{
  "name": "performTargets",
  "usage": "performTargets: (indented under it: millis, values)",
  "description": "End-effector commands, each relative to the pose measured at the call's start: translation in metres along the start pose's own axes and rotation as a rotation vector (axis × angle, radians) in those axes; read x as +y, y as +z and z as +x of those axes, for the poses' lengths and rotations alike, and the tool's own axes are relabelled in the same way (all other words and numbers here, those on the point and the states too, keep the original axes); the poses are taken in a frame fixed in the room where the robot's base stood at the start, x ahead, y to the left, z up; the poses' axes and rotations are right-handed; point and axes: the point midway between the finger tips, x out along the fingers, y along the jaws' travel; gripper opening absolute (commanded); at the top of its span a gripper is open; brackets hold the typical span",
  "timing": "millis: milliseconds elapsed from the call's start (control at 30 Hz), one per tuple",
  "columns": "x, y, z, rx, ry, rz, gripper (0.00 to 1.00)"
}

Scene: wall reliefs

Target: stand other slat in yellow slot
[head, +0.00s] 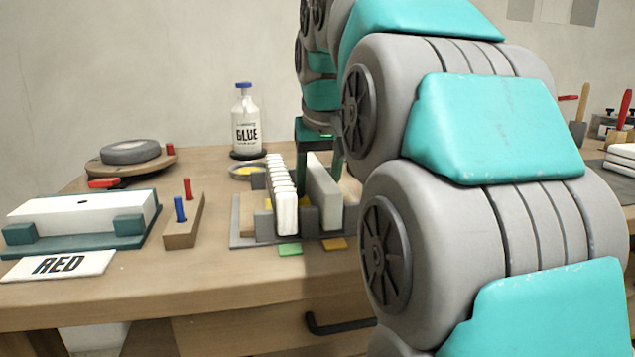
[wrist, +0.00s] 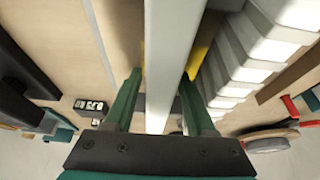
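A white slat (head: 325,195) stands on edge at the right side of the grey rack (head: 240,233), in line with the yellow tag (head: 335,243). Its lower edge is between grey blocks; how fully it is seated cannot be seen. My gripper (head: 320,165) is at the slat's far upper part, with one green finger on each side. The fingers look open, with a gap to the slat. The wrist view shows the slat (wrist: 158,85) running between the fingers. Several other white slats (head: 282,195) stand in a row to the left, behind the green tag (head: 290,249).
A glue bottle (head: 244,125) stands behind the rack. Bare tabletop lies in front of the rack.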

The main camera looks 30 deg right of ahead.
Motion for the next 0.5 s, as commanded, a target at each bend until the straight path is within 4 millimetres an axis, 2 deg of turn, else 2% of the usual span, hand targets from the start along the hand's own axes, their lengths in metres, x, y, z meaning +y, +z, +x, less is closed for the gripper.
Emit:
performTargets:
  millis: [33,100,367,500]
  values:
    - [0.0,0.0,0.0,0.0,0.0,0.0,0.63]
    - [0.0,0.0,0.0,0.0,0.0,0.0,0.7]
    - [0.0,0.0,-0.0004,0.0,0.0,0.0,0.7]
    - [-0.0001,-0.0009,-0.008,0.003,0.0,0.0,0.7]
